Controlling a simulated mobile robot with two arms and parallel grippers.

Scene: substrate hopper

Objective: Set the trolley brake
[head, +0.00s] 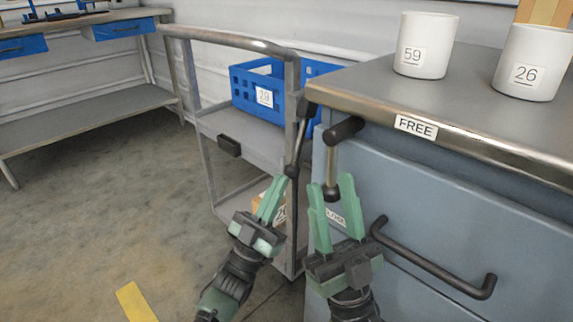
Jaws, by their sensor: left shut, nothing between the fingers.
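A grey trolley-like unit (390,175) with a metal top stands at the right, with a FREE label (416,127) on its top edge. Below that edge a lever (331,160) hangs from a black cylinder (343,129) and ends in a dark knob (332,194). A lower label (335,218) is partly hidden by my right gripper. My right gripper (331,184) is open, its fingers on either side of the knob in the picture; contact is unclear. My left gripper (282,182) is shut and empty, beside a dark rod (297,145) at the shelf cart's post.
A shelf cart (200,165) holds blue crates (243,88) behind my grippers. White pots (425,45) stand on the metal top. A black bar handle (435,260) sticks out at lower right. A workbench (85,100) is at left; floor between is clear.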

